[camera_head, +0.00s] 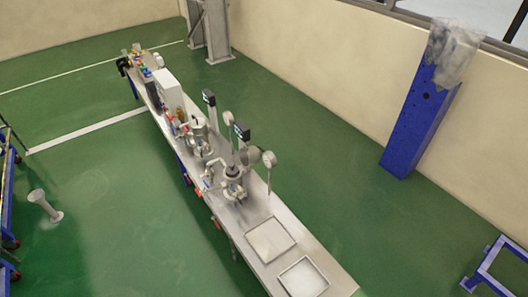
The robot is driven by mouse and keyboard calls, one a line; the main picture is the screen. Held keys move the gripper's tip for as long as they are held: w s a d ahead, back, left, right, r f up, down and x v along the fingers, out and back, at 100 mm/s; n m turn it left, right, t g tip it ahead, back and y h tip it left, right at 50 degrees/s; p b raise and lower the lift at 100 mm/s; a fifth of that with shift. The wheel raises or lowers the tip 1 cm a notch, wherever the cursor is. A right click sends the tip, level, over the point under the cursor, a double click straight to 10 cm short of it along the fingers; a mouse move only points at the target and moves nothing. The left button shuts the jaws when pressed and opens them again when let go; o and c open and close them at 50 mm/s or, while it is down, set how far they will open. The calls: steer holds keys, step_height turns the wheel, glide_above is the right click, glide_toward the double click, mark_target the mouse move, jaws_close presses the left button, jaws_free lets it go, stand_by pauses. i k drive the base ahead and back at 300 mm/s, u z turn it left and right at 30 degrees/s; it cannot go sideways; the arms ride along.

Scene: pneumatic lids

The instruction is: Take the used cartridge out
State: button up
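A long steel bench (281,210) runs from the upper left to the lower right. Two metal vessels stand on it, a farther one (200,138) and a nearer one (234,186), with pipes and red parts around them. A round grey disc (268,158) sits raised beside the nearer vessel; I cannot tell if it is a lid. I cannot make out a cartridge; the vessels' insides are too small to see. My gripper is not in view.
Two shallow square trays, one farther (270,240) and one nearer (303,279), lie at the bench's near end and look empty. Small displays (242,131) stand on posts. A blue pillar (420,115) stands by the wall.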

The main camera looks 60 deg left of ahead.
mark_target(232, 170)
steer(key=i, duration=2.5)
steer(key=z, duration=0.1)
steer(key=k, duration=0.15)
steer(key=u, duration=2.55)
